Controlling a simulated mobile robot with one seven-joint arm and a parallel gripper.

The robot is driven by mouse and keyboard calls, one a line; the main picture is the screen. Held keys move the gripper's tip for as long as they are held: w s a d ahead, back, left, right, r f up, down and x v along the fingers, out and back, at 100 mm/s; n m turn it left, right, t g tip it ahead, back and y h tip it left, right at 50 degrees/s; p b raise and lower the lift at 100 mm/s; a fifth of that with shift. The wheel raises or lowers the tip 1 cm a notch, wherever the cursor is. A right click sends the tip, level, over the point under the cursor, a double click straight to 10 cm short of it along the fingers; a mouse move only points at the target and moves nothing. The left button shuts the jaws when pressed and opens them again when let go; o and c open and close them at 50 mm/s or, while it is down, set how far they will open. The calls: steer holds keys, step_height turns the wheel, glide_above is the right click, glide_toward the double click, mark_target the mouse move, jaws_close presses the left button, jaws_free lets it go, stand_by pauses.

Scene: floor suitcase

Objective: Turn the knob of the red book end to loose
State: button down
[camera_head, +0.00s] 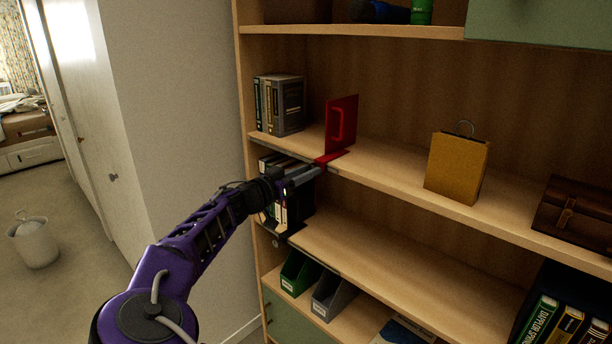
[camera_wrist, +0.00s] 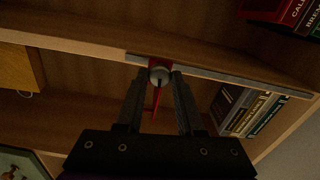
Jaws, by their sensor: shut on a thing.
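The red book end (camera_head: 342,125) stands upright on the middle shelf, its red foot reaching the shelf's front edge. In the wrist view, its round grey knob (camera_wrist: 159,76) sits under a red clamp part at the shelf edge, with a thin pointer mark on its face. My gripper (camera_head: 318,171) is at the front edge just below the foot. In the wrist view my gripper (camera_wrist: 159,80) has one finger on each side of the knob and is shut on it. The knob is hidden in the head view.
A grey rail (camera_wrist: 215,74) runs along the shelf edge. Grey books (camera_head: 285,104) stand left of the book end, an ochre bag (camera_head: 457,166) and brown case (camera_head: 575,212) to its right. Dark binders (camera_head: 296,212) stand on the shelf below, close to my gripper.

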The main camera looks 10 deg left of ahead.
steer(key=n+b, duration=0.1)
steer(key=n, duration=1.5)
steer(key=shift+n, duration=0.4)
stand_by(0.3)
steer(key=c, duration=0.5)
jaws_free()
steer(key=v, duration=1.7)
steer(key=shift+s+a, duration=0.15)
